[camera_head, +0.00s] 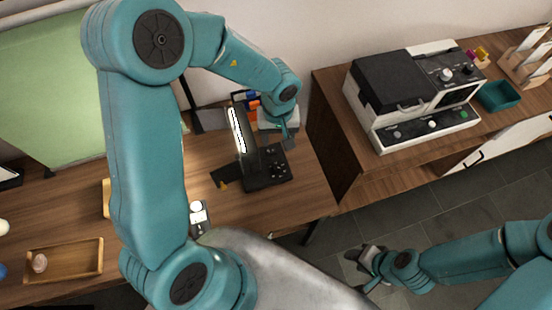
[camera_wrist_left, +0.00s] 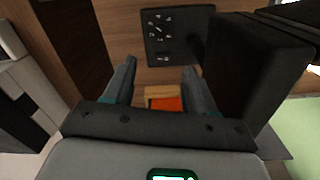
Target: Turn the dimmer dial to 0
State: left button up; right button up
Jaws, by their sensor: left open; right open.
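The dimmer dial (camera_wrist_left: 158,29) is a small dark knob with white marks around it, on the black base (camera_wrist_left: 178,55) of a desk lamp, in the upper middle of the left wrist view. Its exact setting is too small to read. In the head view the lamp base (camera_head: 266,179) stands on the wooden table, and the lamp's strip (camera_head: 236,131) is lit. My left gripper (camera_wrist_left: 159,68) is open, its fingertips apart from the dial; in the head view it hangs behind the base (camera_head: 284,132). My right gripper (camera_head: 366,268) is open, low over the floor, away from the table.
The lamp's dark upright part (camera_wrist_left: 250,65) stands close on the right in the left wrist view. An orange object (camera_wrist_left: 166,103) shows between my left fingers. A side cabinet (camera_head: 325,125) carries a black-and-white machine (camera_head: 400,85). A wooden tray (camera_head: 88,258) lies at the table's left.

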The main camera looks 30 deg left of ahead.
aim_at(277, 167)
pick_arm(q)
jog(key=f+b, duration=0.1)
jog(key=f, duration=0.4)
jog(key=f+b, duration=0.2)
jog(key=f, duration=0.3)
jog(key=f+b, duration=0.1)
jog(key=f, duration=0.4)
jog(key=shift+s+f, duration=0.2)
jog(key=shift+s, duration=0.05)
jog(key=shift+w+f+b, duration=0.1)
jog(key=shift+f+b, duration=0.25)
jog(key=shift+f, duration=0.1)
